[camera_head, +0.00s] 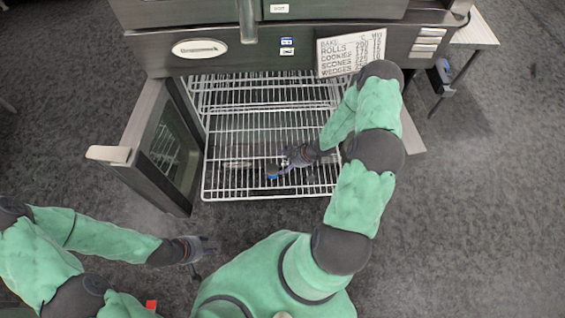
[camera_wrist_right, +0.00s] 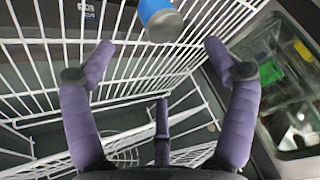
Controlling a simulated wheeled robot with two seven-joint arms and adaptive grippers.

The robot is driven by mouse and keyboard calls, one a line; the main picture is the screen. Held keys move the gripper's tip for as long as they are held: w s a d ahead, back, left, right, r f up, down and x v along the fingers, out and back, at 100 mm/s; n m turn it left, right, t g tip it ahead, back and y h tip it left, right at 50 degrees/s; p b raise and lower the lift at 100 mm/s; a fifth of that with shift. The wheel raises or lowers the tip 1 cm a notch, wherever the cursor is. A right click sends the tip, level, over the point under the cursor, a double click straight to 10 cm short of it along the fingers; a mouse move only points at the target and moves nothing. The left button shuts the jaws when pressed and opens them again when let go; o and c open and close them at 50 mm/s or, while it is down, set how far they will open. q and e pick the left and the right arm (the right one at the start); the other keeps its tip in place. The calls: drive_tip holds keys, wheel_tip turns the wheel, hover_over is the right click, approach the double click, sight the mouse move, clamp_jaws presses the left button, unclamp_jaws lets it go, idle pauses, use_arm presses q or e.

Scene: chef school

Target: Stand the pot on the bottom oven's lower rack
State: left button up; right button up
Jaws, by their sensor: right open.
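A small blue thing with a metallic grey end, which may be the pot, shows in the head view (camera_head: 272,172) beside my right gripper's fingers. It also shows in the right wrist view (camera_wrist_right: 158,18), at the top, past the fingertips and against the rack bars. I cannot tell whether it is upright or which rack bears it. My right gripper (camera_head: 285,161) is open and empty over the oven's wire rack (camera_head: 230,190). Its spread purple fingers show in the wrist view (camera_wrist_right: 158,62). My left gripper (camera_head: 197,254) is over the floor in front of the door, apart from everything.
The oven door (camera_head: 160,150) stands open on the left, its glass facing the racks. The oven front with its label (camera_head: 200,48) and a baking chart (camera_head: 350,52) is above the opening. A lower rack shows through the bars.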

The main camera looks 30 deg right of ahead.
drive_tip(key=shift+s+d+r, duration=0.1)
drive_tip(key=shift+s+r, duration=0.15)
drive_tip(key=shift+r, duration=0.25)
drive_tip(key=s+a+r+m+g, duration=0.1)
drive_tip(key=s+a+r+m, duration=0.15)
drive_tip(key=a, duration=0.75)
drive_tip(key=s+a+r+m+g, duration=0.1)
drive_tip(key=s+a+m+g, duration=0.15)
drive_tip(key=a, duration=0.75)
drive_tip(key=s+a+r+m+g, duration=0.1)
drive_tip(key=s+a+m, duration=0.1)
drive_tip(key=s, duration=0.5)
drive_tip(key=shift+a, duration=0.75)
